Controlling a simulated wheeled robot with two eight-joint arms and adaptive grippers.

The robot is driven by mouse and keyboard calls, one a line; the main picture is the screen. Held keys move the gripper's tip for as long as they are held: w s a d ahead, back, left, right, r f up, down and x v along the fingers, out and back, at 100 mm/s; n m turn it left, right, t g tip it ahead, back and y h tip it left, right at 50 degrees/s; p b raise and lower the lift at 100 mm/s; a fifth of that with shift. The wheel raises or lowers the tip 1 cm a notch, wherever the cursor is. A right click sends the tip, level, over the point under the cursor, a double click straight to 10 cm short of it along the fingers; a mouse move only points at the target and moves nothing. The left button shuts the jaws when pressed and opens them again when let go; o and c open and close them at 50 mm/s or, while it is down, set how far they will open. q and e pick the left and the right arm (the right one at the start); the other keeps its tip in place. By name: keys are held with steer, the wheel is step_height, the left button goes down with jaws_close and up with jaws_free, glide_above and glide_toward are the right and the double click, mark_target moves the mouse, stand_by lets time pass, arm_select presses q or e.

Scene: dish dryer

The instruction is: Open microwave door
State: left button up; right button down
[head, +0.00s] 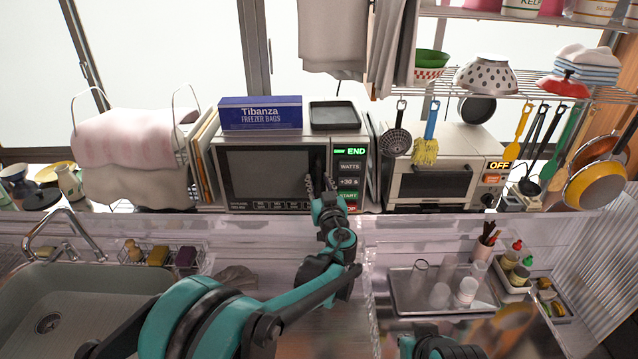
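The microwave (268,165) stands on the back ledge, left of the toaster oven. Its dark-windowed door is shut, and its control panel (348,178) on the right shows green "END". My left gripper (319,185) is at the right side of the door, in front of the dark vertical handle strip. Its fingers point up and away from me; I cannot tell whether they touch the handle or how far apart they are. My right arm shows only in part at the bottom edge, and its fingertips are not visible.
A blue freezer-bag box (260,114) and a dark tray (335,115) lie on top of the microwave. The toaster oven (435,175) stands to its right. A towel rack (130,145) is on its left. A sink (70,310) and a metal tray with glasses (410,302) are nearer me.

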arm_select(q)
steer(key=shift+w, duration=0.1)
jaws_close()
